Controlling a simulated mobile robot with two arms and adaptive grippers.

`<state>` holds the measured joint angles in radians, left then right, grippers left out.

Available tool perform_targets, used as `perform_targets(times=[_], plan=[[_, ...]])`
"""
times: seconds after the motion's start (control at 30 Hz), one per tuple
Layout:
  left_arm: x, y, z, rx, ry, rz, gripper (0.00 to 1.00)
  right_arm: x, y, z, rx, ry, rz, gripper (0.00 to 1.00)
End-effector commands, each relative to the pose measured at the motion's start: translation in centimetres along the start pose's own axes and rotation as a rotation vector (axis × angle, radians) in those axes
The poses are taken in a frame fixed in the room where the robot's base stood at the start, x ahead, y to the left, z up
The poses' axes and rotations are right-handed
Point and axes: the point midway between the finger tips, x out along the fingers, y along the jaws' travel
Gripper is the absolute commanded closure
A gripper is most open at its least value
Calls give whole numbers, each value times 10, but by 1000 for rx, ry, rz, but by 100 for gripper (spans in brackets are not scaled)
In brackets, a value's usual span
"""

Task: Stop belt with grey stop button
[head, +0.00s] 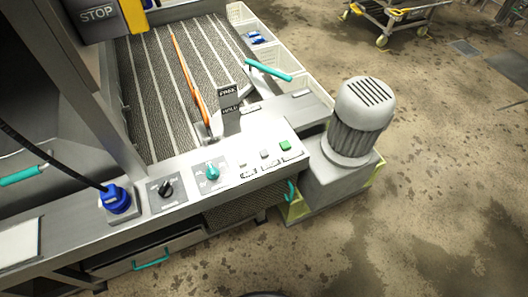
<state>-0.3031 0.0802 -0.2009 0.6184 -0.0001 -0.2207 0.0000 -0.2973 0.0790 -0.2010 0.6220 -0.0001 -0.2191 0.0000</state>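The control panel (225,168) runs along the front edge of the belt machine. Small buttons sit near its right end. A grey button (264,153) lies just left of a green button (285,145), and a paler one (243,164) is further left. Their labels are too small to read. The ribbed belt (150,85) lies behind the panel; whether it runs cannot be told from one frame. Neither of my grippers is in view.
A teal knob (212,172) and a black knob (165,188) sit left of the buttons. A blue plug (116,198) with a black cable is further left. A grey motor (360,115) stands right of the panel. The wet floor (430,200) at right is clear.

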Motion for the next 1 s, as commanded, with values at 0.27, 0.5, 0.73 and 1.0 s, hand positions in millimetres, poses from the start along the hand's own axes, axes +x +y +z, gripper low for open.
perform_targets(times=[0.27, 0.5, 0.73, 1.0], plan=[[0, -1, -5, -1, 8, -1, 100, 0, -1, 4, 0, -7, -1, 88], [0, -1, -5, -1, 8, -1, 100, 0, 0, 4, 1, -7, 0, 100], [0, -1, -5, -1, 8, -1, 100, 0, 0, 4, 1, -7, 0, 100], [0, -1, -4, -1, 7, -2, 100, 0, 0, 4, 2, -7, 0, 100]])
